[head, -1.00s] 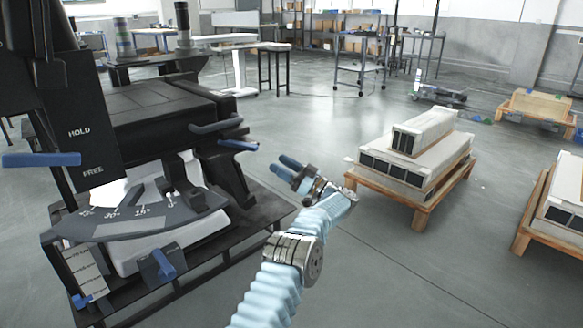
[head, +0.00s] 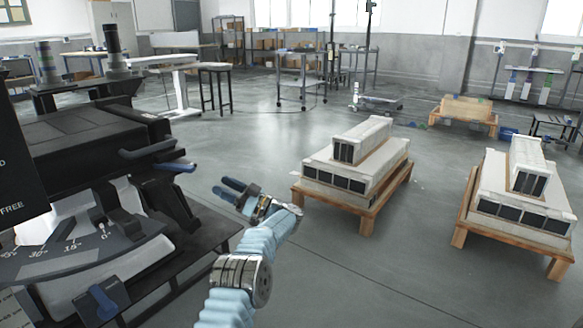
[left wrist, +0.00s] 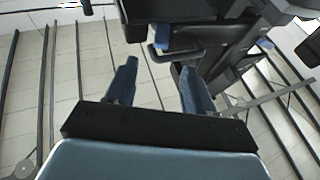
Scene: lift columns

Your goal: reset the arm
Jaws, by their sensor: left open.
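My left gripper (head: 231,191) is in the middle of the head view, at the end of my light-blue sleeved arm. It is open and empty, in the air over the floor, to the right of the black machine (head: 82,134). In the left wrist view its two blue fingers (left wrist: 159,88) stand apart with nothing between them. A blue-tipped lever (head: 174,167) of the machine is up and left of the gripper, apart from it. My right gripper is not in view.
The machine's angle scale (head: 85,258) and a blue knob (head: 104,299) are at lower left. Two wooden pallets with white blocks, one nearer (head: 366,222) and one at the right (head: 459,236), stand beyond my arm. Open grey floor (head: 345,290) lies in front.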

